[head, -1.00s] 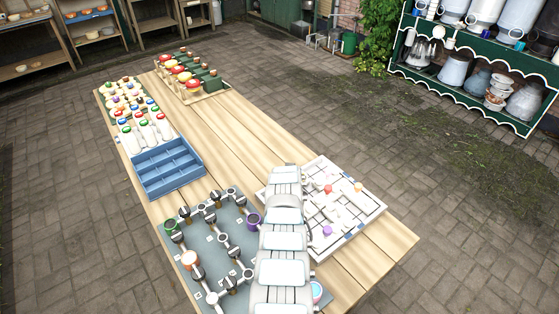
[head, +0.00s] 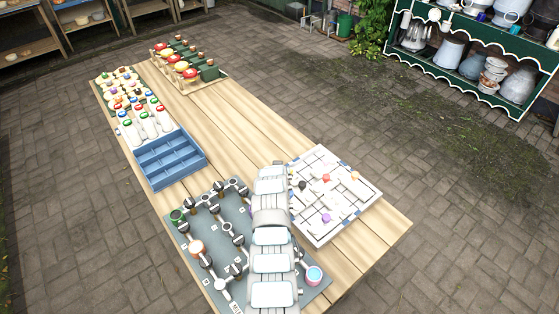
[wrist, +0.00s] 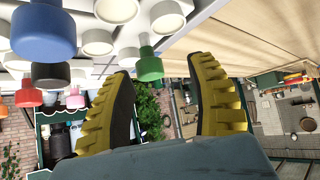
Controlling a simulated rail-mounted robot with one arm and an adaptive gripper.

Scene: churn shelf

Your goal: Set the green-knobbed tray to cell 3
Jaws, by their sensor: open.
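The white board (head: 350,205) with several white pieces lies on the right of the table in the head view. Red (head: 326,178), orange (head: 354,176), purple (head: 326,218) and black (head: 303,185) knobs show on it. I cannot tell the depth gap. My arm hides the gripper in the head view.
Bare wood shows mid-table (head: 215,115).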

